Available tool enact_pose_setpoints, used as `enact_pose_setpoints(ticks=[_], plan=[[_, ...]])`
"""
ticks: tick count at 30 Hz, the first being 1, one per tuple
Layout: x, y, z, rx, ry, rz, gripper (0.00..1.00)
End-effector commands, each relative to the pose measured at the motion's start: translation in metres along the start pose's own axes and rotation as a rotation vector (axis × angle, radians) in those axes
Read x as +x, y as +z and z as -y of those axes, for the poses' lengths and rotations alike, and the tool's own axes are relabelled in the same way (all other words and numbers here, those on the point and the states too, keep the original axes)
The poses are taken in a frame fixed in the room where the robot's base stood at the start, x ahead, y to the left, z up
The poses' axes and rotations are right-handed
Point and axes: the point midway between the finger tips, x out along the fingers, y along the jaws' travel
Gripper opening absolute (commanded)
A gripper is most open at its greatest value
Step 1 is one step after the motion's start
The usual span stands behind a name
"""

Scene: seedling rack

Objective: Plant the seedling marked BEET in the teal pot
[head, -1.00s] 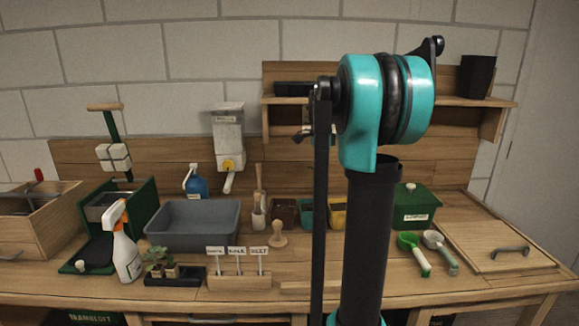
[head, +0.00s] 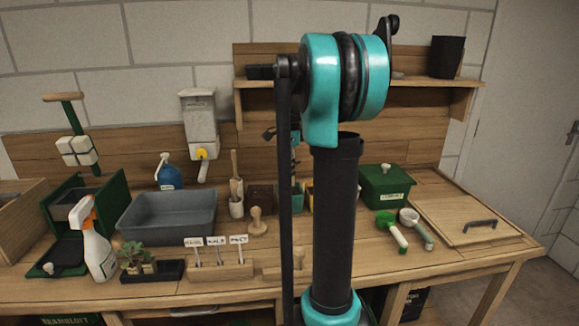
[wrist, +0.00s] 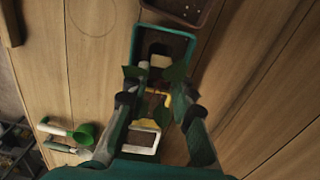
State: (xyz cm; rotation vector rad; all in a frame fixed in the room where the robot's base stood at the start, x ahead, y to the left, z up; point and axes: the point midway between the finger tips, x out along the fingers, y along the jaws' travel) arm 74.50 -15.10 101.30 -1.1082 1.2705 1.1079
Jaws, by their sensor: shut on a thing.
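In the wrist view my gripper (wrist: 155,95) is shut on a small leafy seedling (wrist: 176,72), whose green leaves spread at the fingertips. A tan block (wrist: 161,61), apparently its root plug, shows beyond the fingertips, over or in the teal pot (wrist: 190,42); I cannot tell which. The teal pot has a dark inside. In the head view the teal pot (head: 283,200) is mostly hidden behind my arm, and the gripper is largely hidden too. No mark shows on the held seedling. A rack with three white labels (head: 238,239) stands at the front of the bench.
More seedlings sit in a black tray (head: 172,271). A grey tub (head: 165,222), green box (head: 386,187) and scoops (head: 394,230) are around. A shelf (head: 415,83) hangs behind.

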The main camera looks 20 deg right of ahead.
Motion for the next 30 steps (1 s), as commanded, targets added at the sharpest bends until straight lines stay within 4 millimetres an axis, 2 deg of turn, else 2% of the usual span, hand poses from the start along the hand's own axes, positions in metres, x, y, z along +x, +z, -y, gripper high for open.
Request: enact_pose_setpoints(ticks=[21,30], plan=[[0.045,0.000,0.000,0.000,0.000,0.000,0.04],[0.056,0.000,0.000,0.000,0.000,0.000,0.04]])
